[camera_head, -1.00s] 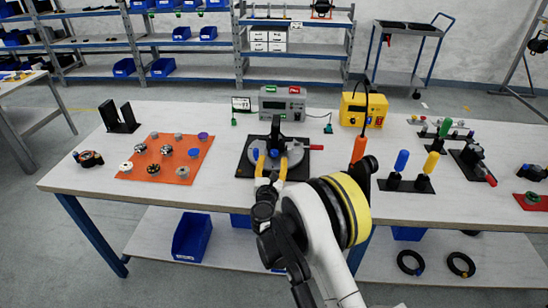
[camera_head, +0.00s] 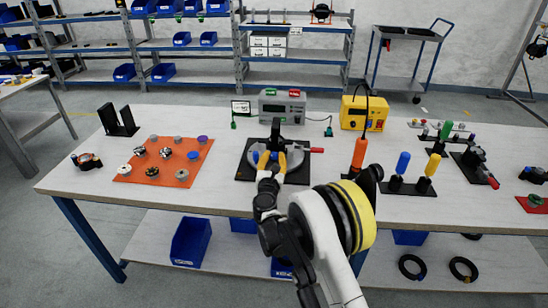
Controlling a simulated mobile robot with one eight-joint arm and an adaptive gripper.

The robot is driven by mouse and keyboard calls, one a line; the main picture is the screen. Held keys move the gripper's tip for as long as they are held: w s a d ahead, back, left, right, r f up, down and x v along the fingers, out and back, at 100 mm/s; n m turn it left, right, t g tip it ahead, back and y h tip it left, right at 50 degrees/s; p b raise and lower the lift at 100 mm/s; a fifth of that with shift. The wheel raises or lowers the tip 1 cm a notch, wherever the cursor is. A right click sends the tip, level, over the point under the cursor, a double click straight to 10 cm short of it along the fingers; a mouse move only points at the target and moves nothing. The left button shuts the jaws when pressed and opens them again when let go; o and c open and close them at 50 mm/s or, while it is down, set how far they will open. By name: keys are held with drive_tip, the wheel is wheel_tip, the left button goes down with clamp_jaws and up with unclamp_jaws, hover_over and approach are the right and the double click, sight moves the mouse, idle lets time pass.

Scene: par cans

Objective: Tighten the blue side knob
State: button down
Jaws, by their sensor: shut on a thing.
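The blue side knob (camera_head: 273,156) is a small blue spot at the front of a grey, round-bodied fixture (camera_head: 298,157). The fixture stands on a black base plate (camera_head: 246,171) in the middle of the table. My gripper (camera_head: 273,160) reaches in from the front, with one yellow finger on each side of the knob. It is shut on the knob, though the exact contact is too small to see. A black upright part rises behind the knob, and a red-handled lever (camera_head: 316,150) points right.
An orange mat (camera_head: 127,177) with several round parts lies to the left. A grey meter box (camera_head: 282,105) and a yellow box (camera_head: 362,113) stand behind. An orange-handled tool (camera_head: 358,153) and blue and yellow handles (camera_head: 402,163) stand close on the right.

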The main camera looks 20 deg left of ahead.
drive_tip(key=shift+m, duration=0.8)
drive_tip(key=c, duration=1.1)
unclamp_jaws()
drive_tip(key=v, duration=1.2)
